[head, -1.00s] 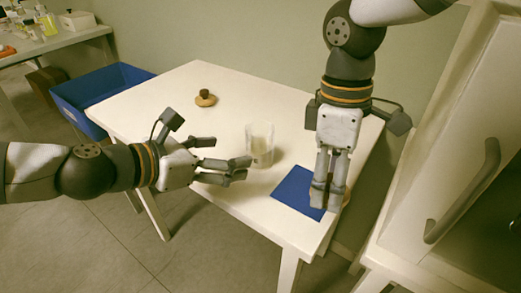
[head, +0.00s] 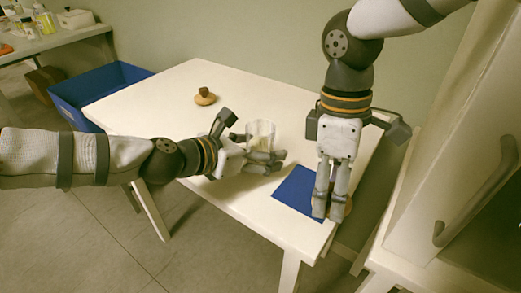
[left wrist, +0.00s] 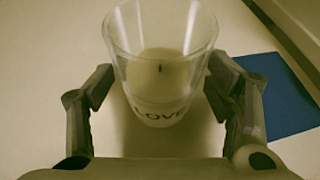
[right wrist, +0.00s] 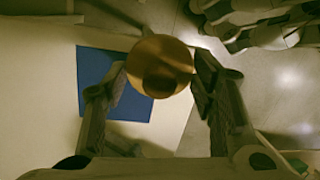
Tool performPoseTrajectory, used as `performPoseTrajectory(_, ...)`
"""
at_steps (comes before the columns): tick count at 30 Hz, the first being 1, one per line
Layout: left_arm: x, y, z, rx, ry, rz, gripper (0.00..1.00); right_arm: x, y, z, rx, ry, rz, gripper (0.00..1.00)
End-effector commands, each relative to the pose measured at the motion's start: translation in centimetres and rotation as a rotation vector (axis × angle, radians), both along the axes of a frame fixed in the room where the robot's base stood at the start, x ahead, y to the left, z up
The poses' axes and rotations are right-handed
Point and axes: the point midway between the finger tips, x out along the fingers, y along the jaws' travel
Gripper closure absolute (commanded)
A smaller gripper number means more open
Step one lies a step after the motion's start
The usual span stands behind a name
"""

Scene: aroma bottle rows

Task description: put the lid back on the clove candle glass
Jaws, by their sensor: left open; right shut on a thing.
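The clove candle glass (head: 261,130) is clear, with a pale candle and wick inside, and stands upright on the white table. In the left wrist view the glass (left wrist: 160,60) shows letters reading "LOVE" and no lid. My left gripper (head: 267,162) is open, with its fingers on either side of the glass. My right gripper (head: 326,210) points down near the table's front right edge. It is shut on a round wooden lid with a dark knob (right wrist: 163,52), seen in the right wrist view; the fingers mostly hide it in the head view.
Another wooden lid with a dark knob (head: 205,97) lies at the table's back left. A blue mat (head: 297,188) lies flat beneath and left of my right gripper. A blue crate (head: 92,92) stands left of the table (head: 160,95). A white cabinet (head: 450,150) is at the right.

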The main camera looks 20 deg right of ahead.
Motion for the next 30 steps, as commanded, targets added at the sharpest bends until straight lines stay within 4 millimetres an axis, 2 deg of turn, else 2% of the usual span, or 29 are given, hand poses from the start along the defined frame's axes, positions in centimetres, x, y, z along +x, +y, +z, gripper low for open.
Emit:
performPoseTrajectory(11, 0.23, -0.42, -0.19, 0.0, 0.0, 0.001, 0.27, 0.01, 0.01, -0.09, 0.0, 0.001, 0.0, 0.67)
performPoseTrajectory(12, 0.23, -0.42, -0.19, 0.0, 0.0, 0.001, 0.29, 0.01, 0.01, -0.09, 0.0, 0.001, 0.0, 0.67)
performPoseTrajectory(20, 0.23, -0.4, -0.19, 0.0, 0.0, 0.001, 0.88, 0.0, 0.01, -0.1, 0.0, 0.001, 0.0, 0.67)
performPoseTrajectory(30, 0.27, -0.41, 0.41, -0.001, -0.003, 0.001, 0.88, 0.0, 0.01, -0.01, 0.0, 0.0, 0.0, 0.67)
